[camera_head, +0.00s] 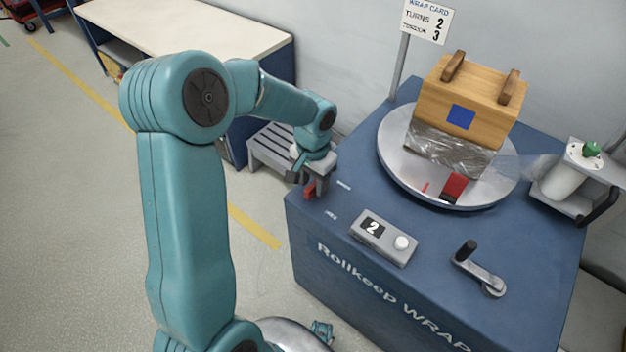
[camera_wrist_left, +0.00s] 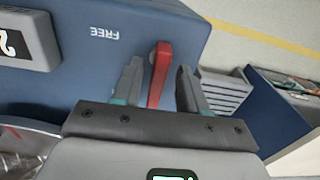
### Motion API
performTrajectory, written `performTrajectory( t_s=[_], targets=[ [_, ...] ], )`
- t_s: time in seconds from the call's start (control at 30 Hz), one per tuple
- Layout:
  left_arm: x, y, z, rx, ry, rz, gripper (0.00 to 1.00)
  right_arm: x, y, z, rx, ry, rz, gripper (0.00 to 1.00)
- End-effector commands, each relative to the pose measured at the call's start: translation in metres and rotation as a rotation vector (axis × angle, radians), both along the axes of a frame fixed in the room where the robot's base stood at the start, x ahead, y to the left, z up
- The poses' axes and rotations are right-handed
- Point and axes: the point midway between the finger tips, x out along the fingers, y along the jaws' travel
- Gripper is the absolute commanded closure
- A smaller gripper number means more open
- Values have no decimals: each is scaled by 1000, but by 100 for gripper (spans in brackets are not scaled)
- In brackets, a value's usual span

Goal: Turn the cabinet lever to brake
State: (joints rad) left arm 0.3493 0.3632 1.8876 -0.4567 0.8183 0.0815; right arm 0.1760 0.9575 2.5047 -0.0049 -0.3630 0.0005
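The red cabinet lever (camera_head: 310,190) sticks out at the left side of the blue cabinet (camera_head: 318,262), near two small labels on its top. In the left wrist view the lever (camera_wrist_left: 160,74) lies between the two fingers of my left gripper (camera_wrist_left: 160,67), with a visible gap on each side. The word FREE (camera_wrist_left: 105,32) is on the cabinet near the lever. In the head view my left gripper (camera_head: 302,180) is at the lever, its fingers partly hidden and hard to make out. My right gripper is not in view.
A turntable (camera_head: 400,180) on the cabinet carries a film-wrapped wooden box (camera_head: 470,95). A counter box (camera_head: 383,238) showing 2, a crank (camera_head: 480,270) and a film roll (camera_head: 562,180) are on the cabinet. A grey slatted stand (camera_head: 268,145) and a workbench (camera_head: 190,28) stand behind.

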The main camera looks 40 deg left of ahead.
Motion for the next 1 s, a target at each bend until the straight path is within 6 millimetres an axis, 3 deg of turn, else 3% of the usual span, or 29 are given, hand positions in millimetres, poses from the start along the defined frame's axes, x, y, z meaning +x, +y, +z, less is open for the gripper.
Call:
performTrajectory(
  t_s=[0.27,0.7,0.83,1.0],
  targets=[
    [0,0,12,0,0,-1,57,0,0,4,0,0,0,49],
    [1,0,123,1,-4,-2,57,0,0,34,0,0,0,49],
    [0,0,146,0,-3,-1,57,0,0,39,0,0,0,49],
    [0,0,161,0,0,-1,57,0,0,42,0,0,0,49]
  ],
)
